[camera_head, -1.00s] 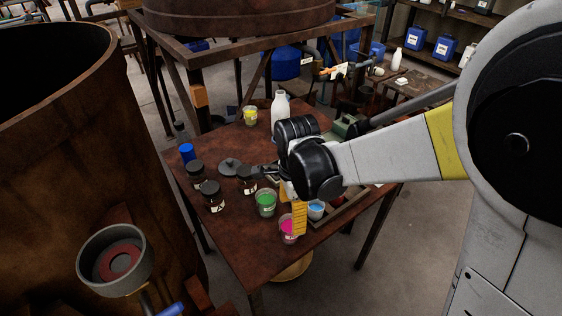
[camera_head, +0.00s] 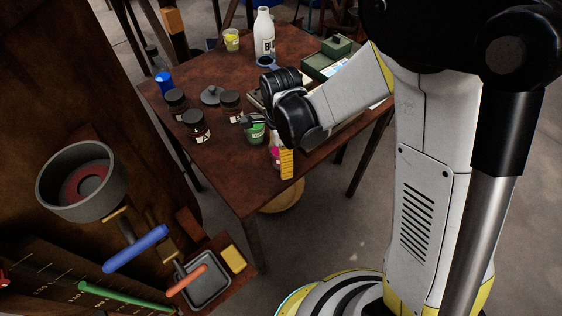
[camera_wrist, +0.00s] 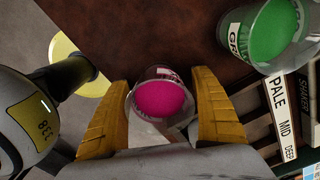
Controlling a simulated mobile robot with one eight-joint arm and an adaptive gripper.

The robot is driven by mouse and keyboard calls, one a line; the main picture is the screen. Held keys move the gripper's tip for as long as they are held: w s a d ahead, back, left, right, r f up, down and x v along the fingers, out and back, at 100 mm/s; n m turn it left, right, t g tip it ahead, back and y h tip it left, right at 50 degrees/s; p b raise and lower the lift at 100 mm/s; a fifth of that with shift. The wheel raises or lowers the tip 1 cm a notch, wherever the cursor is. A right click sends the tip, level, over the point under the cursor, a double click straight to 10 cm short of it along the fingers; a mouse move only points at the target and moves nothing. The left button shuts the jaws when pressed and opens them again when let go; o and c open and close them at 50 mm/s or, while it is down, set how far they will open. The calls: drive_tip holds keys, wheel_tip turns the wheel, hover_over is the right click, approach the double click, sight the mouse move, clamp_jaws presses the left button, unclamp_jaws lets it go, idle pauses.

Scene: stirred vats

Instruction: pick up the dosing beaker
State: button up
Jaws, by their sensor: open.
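A clear beaker with pink content (camera_wrist: 160,97) stands near the front edge of the brown table and looks like the dosing beaker, though its label is mostly hidden. In the wrist view my gripper (camera_wrist: 160,80) is open, its two yellow fingers on either side of this beaker. I cannot tell whether either finger touches it. In the head view my gripper (camera_head: 283,158) points down at the table's front edge, and the pink beaker (camera_head: 275,154) is partly hidden behind a yellow finger.
A green beaker (camera_wrist: 272,35) stands close by, beside a rack marked PALE, MID, DEEP (camera_wrist: 284,118). Dark jars (camera_head: 196,126), a blue-capped item (camera_head: 164,82), a white bottle (camera_head: 264,35) and a yellow beaker (camera_head: 231,40) stand farther back. The table's front edge is near.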

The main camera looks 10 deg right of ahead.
drive_tip(key=c, duration=1.4)
drive_tip(key=shift+r, duration=0.1)
drive_tip(key=shift+c, duration=0.2)
drive_tip(key=shift+r+p, duration=0.45)
drive_tip(key=shift+r, duration=0.05)
drive_tip(key=r+p, duration=0.1)
drive_tip(key=r, duration=0.1)
drive_tip(key=r+p, duration=0.1)
drive_tip(key=r, duration=0.1)
drive_tip(key=shift+d, duration=0.4)
drive_tip(key=s+d+r+p, duration=0.1)
drive_tip(key=d+r+p, duration=0.3)
drive_tip(key=d, duration=0.7)
drive_tip(key=shift+s+r, duration=0.3)
drive_tip(key=shift+r, duration=0.65)
